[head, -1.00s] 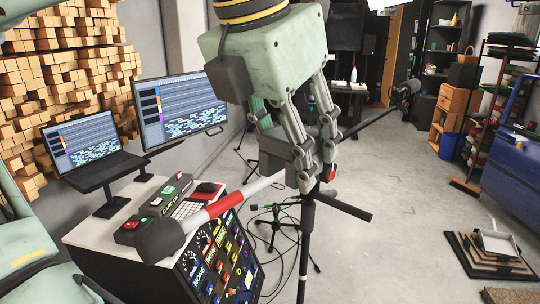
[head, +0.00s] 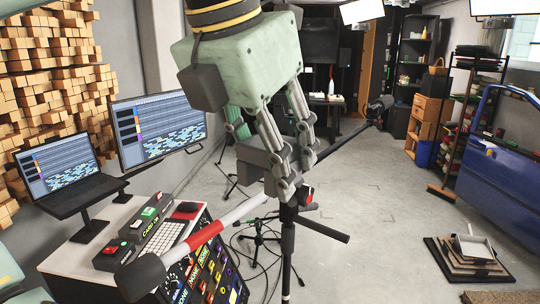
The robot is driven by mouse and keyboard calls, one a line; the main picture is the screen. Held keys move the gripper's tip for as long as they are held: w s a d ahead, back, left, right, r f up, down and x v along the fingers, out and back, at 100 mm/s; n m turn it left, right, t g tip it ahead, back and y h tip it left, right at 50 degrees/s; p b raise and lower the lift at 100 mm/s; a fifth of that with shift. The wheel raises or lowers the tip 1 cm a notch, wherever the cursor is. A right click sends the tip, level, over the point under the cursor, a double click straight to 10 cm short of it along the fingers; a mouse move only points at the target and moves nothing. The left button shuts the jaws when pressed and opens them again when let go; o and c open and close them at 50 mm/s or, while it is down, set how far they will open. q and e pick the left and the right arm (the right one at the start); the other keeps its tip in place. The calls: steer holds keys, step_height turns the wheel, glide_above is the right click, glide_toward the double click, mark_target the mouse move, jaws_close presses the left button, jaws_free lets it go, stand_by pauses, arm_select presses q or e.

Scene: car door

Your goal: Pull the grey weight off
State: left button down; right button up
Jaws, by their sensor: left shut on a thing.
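The grey weight (head: 142,278) is a dark cylinder at the lower left end of a slanted boom pole (head: 240,212). The pole is white and red near the weight and rises to the right to a dark microphone (head: 380,104). My left gripper (head: 284,193) comes down from above and is shut on the boom pole near the stand's clamp, well away from the weight. Its fingers hide that part of the pole. The black stand (head: 287,245) is upright below the clamp, beside a red knob (head: 308,196). My right gripper is not in view.
A desk with a control panel (head: 205,270), keyboard (head: 168,236), laptop (head: 62,168) and monitor (head: 158,130) is at the left, under and behind the weight. A blue car door (head: 505,185) and a low stack of boards (head: 470,262) are at the right.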

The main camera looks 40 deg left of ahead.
arm_select(q)
steer(key=shift+r+p, duration=1.4)
steer(key=shift+r, duration=0.4)
